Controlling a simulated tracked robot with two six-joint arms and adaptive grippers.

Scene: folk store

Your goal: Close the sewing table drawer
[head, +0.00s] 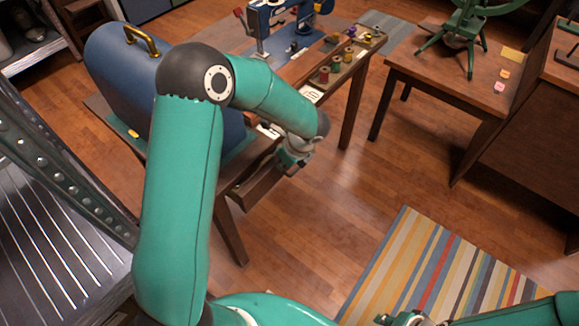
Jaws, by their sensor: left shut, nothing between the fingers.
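The wooden sewing table (352,92) stands at the upper middle, with a blue sewing machine (264,28) on it. Its drawer (255,190) sticks out below the tabletop on the near side, so it is open by some amount. My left arm reaches across the drawer and hides part of it. My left gripper (287,160) is shut and empty at the right end of the drawer; I cannot tell whether it touches it. My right gripper (405,319) shows only in part at the bottom edge, far from the drawer, and its fingers are not clear.
A blue case (120,60) with a brass handle stands on the table's left part. Thread spools (336,64) sit in a tray there. A metal shelf (50,230) is close on the left. Another wooden table (430,80) stands right. Open floor and a striped rug (440,265) lie in front.

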